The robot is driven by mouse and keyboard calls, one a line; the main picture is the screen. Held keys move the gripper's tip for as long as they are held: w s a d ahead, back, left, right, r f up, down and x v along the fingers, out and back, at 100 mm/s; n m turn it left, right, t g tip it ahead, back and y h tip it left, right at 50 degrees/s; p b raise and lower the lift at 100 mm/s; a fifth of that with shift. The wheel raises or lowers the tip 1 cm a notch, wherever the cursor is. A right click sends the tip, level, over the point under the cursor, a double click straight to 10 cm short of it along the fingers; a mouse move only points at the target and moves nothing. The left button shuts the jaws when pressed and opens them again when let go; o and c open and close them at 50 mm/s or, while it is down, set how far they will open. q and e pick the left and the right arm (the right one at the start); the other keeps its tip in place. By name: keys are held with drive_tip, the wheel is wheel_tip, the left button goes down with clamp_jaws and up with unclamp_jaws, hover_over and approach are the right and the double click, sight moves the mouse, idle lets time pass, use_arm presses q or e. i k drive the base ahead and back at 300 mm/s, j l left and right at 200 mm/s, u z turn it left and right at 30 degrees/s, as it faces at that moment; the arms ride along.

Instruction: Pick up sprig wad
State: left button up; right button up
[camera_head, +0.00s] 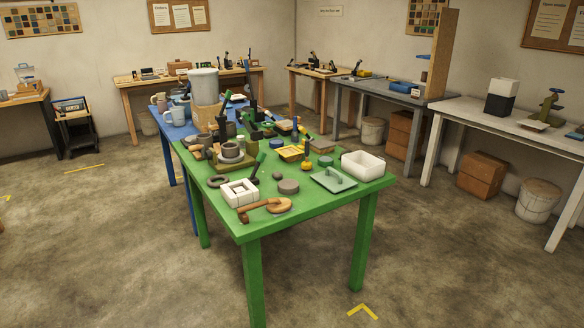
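A green table (330,205) stands in the middle of the view, crowded with pottery tools. I cannot tell for sure which thing is the sprig wad. A small dark grey lump (277,175) lies near the middle of the tabletop. A larger flat grey-brown round piece (289,187) lies just in front of it. Both lie apart from other things. Neither of my grippers shows in the head view.
A white block-like mould (240,193) and a wooden tool (262,208) lie at the front edge. A pale green board (333,179) and a white tub (363,165) are at the right. A blue table (180,135) stands behind. The floor in front is clear.

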sight(277, 176)
drive_tip(key=i+j+z, duration=0.1)
drive_tip(key=i+l, duration=0.2)
drive_tip(key=i, duration=0.35)
drive_tip(key=i+l+z, duration=0.1)
drive_tip(key=i, duration=0.4)
drive_tip(key=i+l, duration=0.3)
drive_tip(key=i, duration=0.25)
